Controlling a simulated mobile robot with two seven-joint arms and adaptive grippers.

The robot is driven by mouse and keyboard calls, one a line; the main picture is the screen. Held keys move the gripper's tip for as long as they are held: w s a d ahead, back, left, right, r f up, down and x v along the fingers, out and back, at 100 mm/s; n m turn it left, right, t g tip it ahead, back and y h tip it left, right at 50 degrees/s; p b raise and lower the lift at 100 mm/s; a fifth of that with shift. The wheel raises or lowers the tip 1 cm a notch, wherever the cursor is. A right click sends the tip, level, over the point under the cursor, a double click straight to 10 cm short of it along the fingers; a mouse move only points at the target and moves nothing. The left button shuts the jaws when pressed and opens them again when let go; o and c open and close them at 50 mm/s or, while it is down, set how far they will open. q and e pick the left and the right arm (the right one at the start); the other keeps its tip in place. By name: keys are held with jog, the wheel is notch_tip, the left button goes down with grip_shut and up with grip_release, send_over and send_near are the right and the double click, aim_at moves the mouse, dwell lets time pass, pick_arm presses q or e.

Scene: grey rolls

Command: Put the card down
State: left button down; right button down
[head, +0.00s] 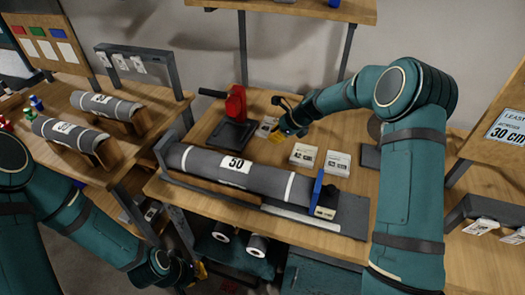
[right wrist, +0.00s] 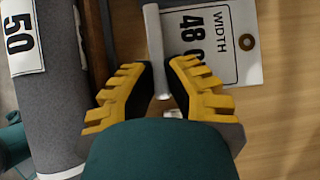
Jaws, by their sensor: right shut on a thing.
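A white card (right wrist: 222,45) printed "WIDTH" and "48" with a brown-ringed hole shows in the right wrist view. A pale upright strip (right wrist: 156,45) at its left edge runs between the yellow fingers. My right gripper (right wrist: 160,85) is shut on this strip, which appears to belong to the card. In the head view, my right gripper (head: 283,131) is low over the bench behind the grey roll, with the card (head: 266,127) at its left. Whether the card touches the bench is unclear. My left gripper (head: 197,272) is low at the bottom, its fingers mostly hidden.
A grey roll (head: 270,182) labelled 50 lies along the bench front. Two white cards (head: 303,155) (head: 338,162) lie right of my right gripper. A red-topped black device (head: 236,103) stands to its left. Bare wood (head: 262,150) shows between the gripper and roll.

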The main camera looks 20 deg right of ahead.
jog(key=b, duration=0.1)
send_over(270, 157)
jog(key=s+d, duration=0.1)
jog(key=d, duration=0.1)
jog(key=f, duration=0.5)
jog(key=shift+s+a, duration=0.15)
jog(key=shift+a, duration=0.1)
jog(key=shift+f+b, duration=0.45)
jog(key=shift+f, duration=1.65)
jog(key=shift+f, duration=0.1)
jog(key=c, duration=1.1)
grip_release()
jog(key=shift+o, duration=0.2)
jog(key=shift+d+r, duration=0.15)
jog(key=shift+r, duration=0.3)
jog(key=p+v, duration=0.2)
jog(key=v, duration=0.9)
jog(key=shift+s, duration=0.25)
